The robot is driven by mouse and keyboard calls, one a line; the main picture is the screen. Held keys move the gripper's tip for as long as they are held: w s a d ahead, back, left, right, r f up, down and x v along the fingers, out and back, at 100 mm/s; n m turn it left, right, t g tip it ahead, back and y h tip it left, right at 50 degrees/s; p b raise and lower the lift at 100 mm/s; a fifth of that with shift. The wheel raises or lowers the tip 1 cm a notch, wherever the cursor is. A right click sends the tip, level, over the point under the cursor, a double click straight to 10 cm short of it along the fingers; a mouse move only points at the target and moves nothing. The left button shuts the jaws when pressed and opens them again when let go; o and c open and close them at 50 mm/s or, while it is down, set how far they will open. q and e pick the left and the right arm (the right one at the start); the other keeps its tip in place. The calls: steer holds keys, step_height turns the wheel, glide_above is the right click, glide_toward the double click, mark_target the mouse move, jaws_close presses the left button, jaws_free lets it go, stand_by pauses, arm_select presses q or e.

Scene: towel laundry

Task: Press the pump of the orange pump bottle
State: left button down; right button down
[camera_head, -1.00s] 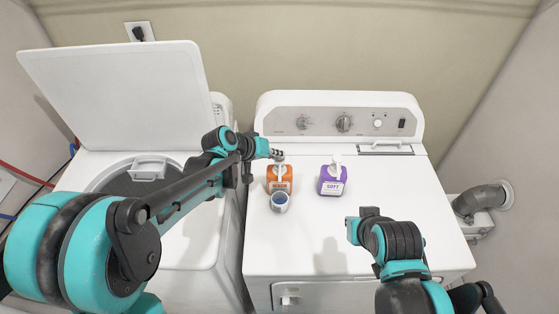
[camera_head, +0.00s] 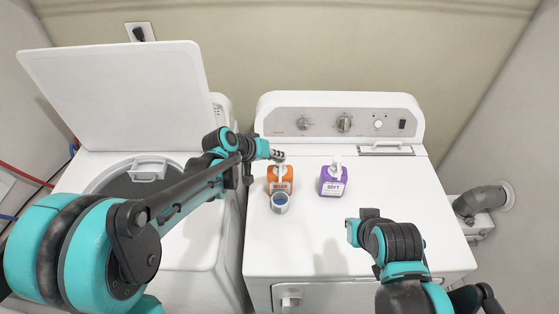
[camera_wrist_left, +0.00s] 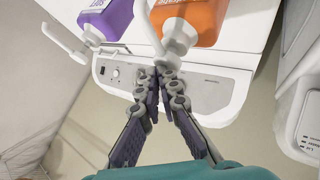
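The orange pump bottle (camera_head: 286,186) stands upright on the white dryer top, with its white pump at the top. In the left wrist view the orange bottle (camera_wrist_left: 205,18) shows upside down with its white pump (camera_wrist_left: 180,35) close to my fingertips. My left gripper (camera_head: 279,156) is at the height of the pump head and partly hides it. In the wrist view its fingertips (camera_wrist_left: 168,80) are together with nothing between them; whether they touch the pump I cannot tell. My right gripper (camera_head: 354,231) is over the dryer's front right, its fingers unclear.
A small cup with blue inside (camera_head: 280,205) stands just in front of the orange bottle. A purple pump bottle (camera_head: 333,184) stands to the right. The washer (camera_head: 190,255) with its raised lid (camera_head: 115,95) is at left. The dryer's control panel (camera_head: 270,120) rises behind.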

arm_select(q)
steer(key=shift+s+d, duration=0.1)
steer(key=shift+r+p, duration=0.5)
steer(key=shift+r, duration=0.05)
step_height(320, 180, up, 5)
steer(key=p, duration=0.3)
steer(key=shift+p, duration=0.3)
stand_by(1.2)
